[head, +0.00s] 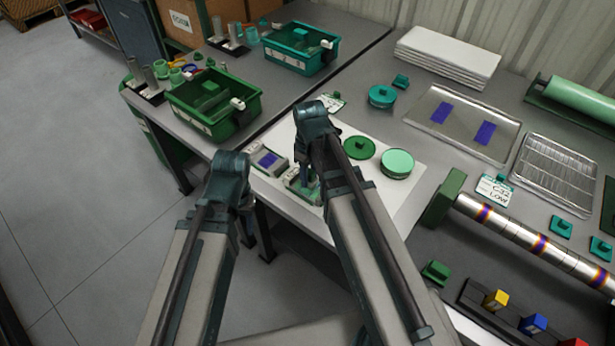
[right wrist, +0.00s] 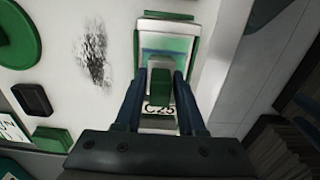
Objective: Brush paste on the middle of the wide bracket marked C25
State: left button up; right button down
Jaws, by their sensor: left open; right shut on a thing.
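The bracket marked C25 (right wrist: 160,108) lies on the white sheet in the right wrist view, with green ends, a pale frame and a teal-blue face. In the head view a bracket (head: 306,192) shows partly below my right gripper (head: 305,178). My right gripper (right wrist: 158,88) is shut on a small green-and-grey block-like tool (right wrist: 160,88), held over the bracket's middle. Whether the tool touches the face cannot be told. My left gripper (head: 248,222) is open and empty off the table's front edge. A second bracket with a blue patch (head: 268,160) lies left of the first.
A green bin (head: 213,103) is at the left. A metal tray with blue patches (head: 463,122) is at the back right. A dark smear (right wrist: 94,55) marks the white sheet.

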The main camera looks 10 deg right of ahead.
jog(key=shift+w+d, duration=1)
jog(key=shift+d, duration=0.2)
jog(key=shift+s+d, duration=0.4)
jog(key=shift+s, duration=0.1)
jog(key=shift+a, duration=0.1)
jog(key=shift+s+a+f, duration=0.1)
jog(key=shift+s+a, duration=1.05)
jog(key=shift+a, duration=0.25)
jog(key=shift+s+a, duration=0.55)
jog(key=shift+a, duration=0.15)
jog(key=shift+s+a, duration=0.5)
jog(key=shift+a, duration=0.2)
jog(key=shift+d, duration=0.1)
